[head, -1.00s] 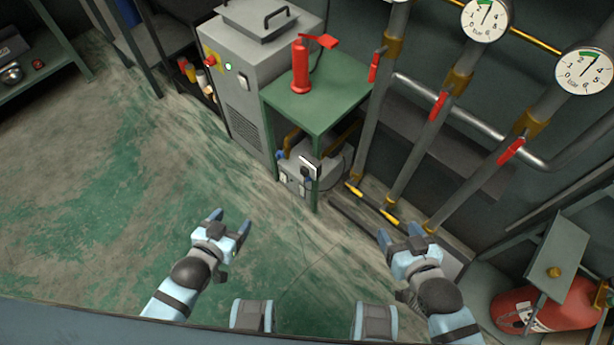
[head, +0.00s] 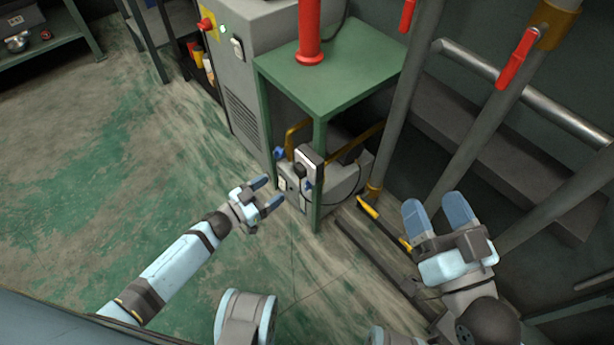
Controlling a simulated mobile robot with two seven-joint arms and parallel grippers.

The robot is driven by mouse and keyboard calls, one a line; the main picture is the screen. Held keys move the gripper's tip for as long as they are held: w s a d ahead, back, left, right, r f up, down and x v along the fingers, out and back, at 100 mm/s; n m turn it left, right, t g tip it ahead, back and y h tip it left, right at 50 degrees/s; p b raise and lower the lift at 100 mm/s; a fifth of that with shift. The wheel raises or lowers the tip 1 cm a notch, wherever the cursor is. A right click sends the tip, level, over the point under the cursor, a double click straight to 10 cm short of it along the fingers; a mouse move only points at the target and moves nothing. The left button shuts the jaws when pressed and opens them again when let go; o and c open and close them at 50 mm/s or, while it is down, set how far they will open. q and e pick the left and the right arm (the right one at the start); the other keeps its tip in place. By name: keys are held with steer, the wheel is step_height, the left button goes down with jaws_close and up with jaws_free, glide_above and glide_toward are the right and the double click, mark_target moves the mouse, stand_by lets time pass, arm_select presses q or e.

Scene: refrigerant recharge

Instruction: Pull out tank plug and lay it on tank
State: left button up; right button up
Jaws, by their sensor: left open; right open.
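A grey box-shaped unit (head: 345,178), which may be the tank, sits on the floor under a green table. A small dark piece (head: 300,170), possibly the plug, shows at its front below a pale block (head: 309,155); I cannot tell how it is seated. Blue parts (head: 279,153) are beside it. My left gripper (head: 266,194) is open and empty, in front of the unit and to its left, apparently apart from it. My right gripper (head: 436,203) is open and empty, to the right of the unit, near the pipes.
The green table (head: 335,82) carries a red cylinder (head: 309,35); its front leg (head: 318,195) stands before the unit. Brass pipes (head: 355,143) run above the unit. Floor at left is clear.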

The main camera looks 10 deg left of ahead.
mark_target(297, 173)
steer(key=shift+s, duration=0.1)
stand_by(0.3)
arm_select(q)
steer(key=b+x, duration=0.2)
steer(key=x, duration=0.3)
steer(key=shift+f, duration=0.1)
steer(key=shift+x, duration=2)
arm_select(e)
steer(key=shift+a+f+g, duration=0.15)
steer(key=shift+f+g, duration=0.45)
steer(key=shift+f, duration=0.65)
arm_select(q)
steer(key=shift+p, duration=0.75)
arm_select(e)
steer(key=shift+r, duration=0.55)
arm_select(q)
steer(key=shift+c, duration=0.2)
